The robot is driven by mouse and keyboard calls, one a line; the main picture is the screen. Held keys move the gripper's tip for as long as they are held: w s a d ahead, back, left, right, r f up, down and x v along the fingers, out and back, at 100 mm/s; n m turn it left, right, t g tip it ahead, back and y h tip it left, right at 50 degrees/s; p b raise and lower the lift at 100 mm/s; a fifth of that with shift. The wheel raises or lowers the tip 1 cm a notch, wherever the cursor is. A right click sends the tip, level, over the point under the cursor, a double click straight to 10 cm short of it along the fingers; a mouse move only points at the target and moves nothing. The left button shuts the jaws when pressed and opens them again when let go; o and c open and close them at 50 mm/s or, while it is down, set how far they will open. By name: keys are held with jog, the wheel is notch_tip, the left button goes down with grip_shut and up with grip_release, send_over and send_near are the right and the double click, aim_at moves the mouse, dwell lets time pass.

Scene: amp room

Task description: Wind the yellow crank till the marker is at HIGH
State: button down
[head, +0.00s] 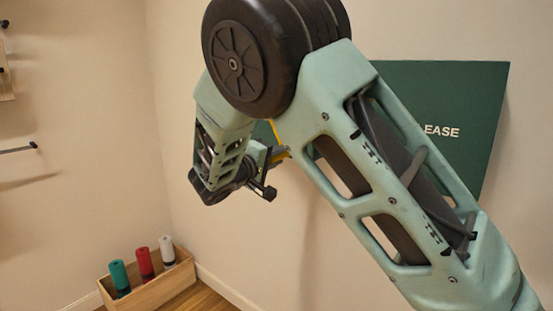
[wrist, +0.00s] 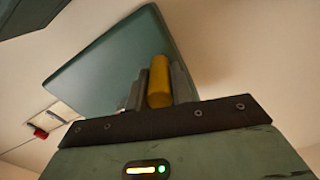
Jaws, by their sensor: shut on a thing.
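The yellow crank (head: 275,131) shows in the head view only as small yellow bits beside my arm, in front of the green board (head: 450,100). In the wrist view its yellow handle (wrist: 159,82) stands between the two grey fingers of my gripper (wrist: 158,90), which is shut on it. In the head view my gripper (head: 271,172) is partly hidden by my arm at the board's left side. The board also fills much of the wrist view (wrist: 105,65). Only the letters "EASE" are readable on it. The marker and the HIGH label are not visible.
A wooden box (head: 150,288) with a teal, a red and a white cylinder stands on the floor at lower left. Wall pegs (head: 20,149) stick out at far left. In the wrist view a small red thing (wrist: 40,132) sits by a pale panel. My arm covers the middle.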

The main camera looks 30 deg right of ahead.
jog(key=shift+a+f, duration=0.1)
jog(key=shift+f, duration=0.15)
jog(key=c, duration=1.2)
grip_release()
jog(key=shift+r, duration=0.1)
jog(key=v, duration=1.7)
jog(key=shift+a, duration=0.15)
